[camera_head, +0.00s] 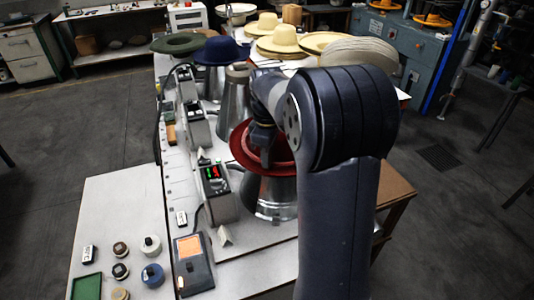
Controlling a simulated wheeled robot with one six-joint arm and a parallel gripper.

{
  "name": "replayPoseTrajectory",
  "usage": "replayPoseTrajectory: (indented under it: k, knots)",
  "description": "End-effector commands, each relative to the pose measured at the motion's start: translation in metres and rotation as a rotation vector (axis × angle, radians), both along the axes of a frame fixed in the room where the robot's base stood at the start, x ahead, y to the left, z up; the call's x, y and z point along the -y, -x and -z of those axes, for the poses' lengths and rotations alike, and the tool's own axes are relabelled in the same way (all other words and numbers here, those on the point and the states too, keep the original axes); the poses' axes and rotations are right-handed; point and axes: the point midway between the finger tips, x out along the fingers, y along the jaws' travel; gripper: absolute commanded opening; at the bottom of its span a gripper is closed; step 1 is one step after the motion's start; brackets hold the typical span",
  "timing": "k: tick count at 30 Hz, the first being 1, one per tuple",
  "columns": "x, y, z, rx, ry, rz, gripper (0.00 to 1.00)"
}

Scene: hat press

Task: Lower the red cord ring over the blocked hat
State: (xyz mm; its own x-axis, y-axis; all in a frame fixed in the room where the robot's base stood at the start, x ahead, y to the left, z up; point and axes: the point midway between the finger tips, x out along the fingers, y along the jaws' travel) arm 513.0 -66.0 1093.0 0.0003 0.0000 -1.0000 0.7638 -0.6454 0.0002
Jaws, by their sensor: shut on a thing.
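A red, wide-brimmed shape (240,152) sits on top of a shiny metal cone stand (272,200), right of the centre line of the bench. It looks like the blocked hat, and its crown is largely hidden behind my arm. My gripper (262,150) points down over the red shape, shut, with its fingertips low against the red. The red cord ring cannot be told apart from the red hat in this view, and the held part is mostly hidden by the gripper.
A control box with a lit display (215,181) stands close left of the cone stand. More metal cones stand behind, one under a dark blue hat (219,52). Straw hats (283,38) lie at the back. Small jars (152,275) and a green tray (87,287) are front left.

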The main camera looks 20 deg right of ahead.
Motion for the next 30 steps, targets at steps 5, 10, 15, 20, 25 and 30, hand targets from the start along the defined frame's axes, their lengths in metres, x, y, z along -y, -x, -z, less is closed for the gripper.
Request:
replayPoseTrajectory:
  k: [5, 10, 15, 20, 25, 30]
  knots:
    - [0.0001, -0.0001, 0.0002, 0.0, 0.0, 0.0, 0.0]
    - [0.0001, -0.0001, 0.0002, 0.0, 0.0, 0.0, 0.0]
    - [0.0001, -0.0001, 0.0017, 0.0, 0.0, 0.0, 0.0]
    - [0.0, 0.0, 0.0049, 0.0, 0.0, 0.0, 0.0]
    - [0.0, -0.0001, 0.0072, 0.0, 0.0, 0.0, 0.0]
    - [0.0, -0.0001, 0.0072, 0.001, 0.001, 0.0, 0.0]
